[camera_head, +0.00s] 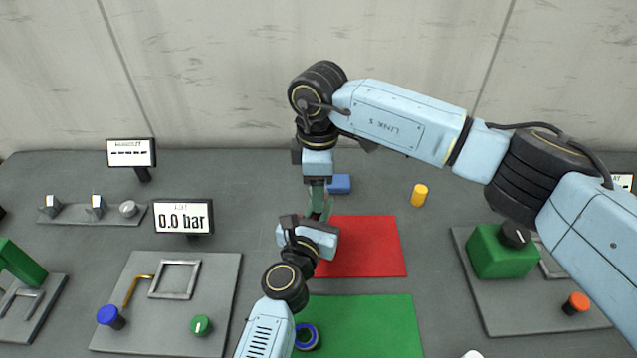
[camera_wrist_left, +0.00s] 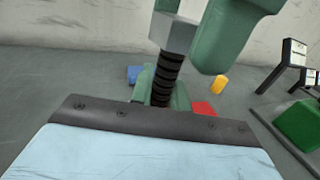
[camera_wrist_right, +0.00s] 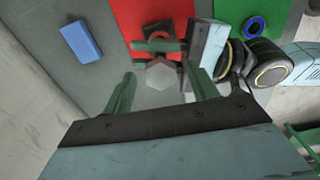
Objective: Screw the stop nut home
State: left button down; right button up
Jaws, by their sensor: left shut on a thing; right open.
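The grey hexagonal stop nut (camera_wrist_left: 175,32) sits at the upper end of a black threaded screw (camera_wrist_left: 166,75) in the left wrist view. My left gripper (camera_head: 318,222) is shut on the screw below the nut; its green fingers (camera_wrist_left: 180,97) show behind the threads. My right gripper (camera_wrist_right: 159,72) comes from above and is open, with its green fingers on either side of the hexagonal nut (camera_wrist_right: 162,75) and a gap visible beside it. In the head view the nut and screw are mostly hidden between the two grippers.
A red mat (camera_head: 370,250) and a green mat (camera_head: 385,320) lie below. A blue block (camera_head: 339,184) and a yellow cylinder (camera_head: 419,195) stand nearby. A blue ring (camera_head: 307,345) is on the green mat. Fixture panels (camera_head: 225,270) flank the mats left and right.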

jog(key=shift+r, duration=0.1)
notch_tip(320, 180, up, 12)
dwell(0.5)
pick_arm(q)
jog(key=c, duration=1.3)
grip_release()
jog(key=shift+s, duration=0.1)
jog(key=shift+v, duration=6.6)
pick_arm(e)
jog(key=shift+f, duration=0.3)
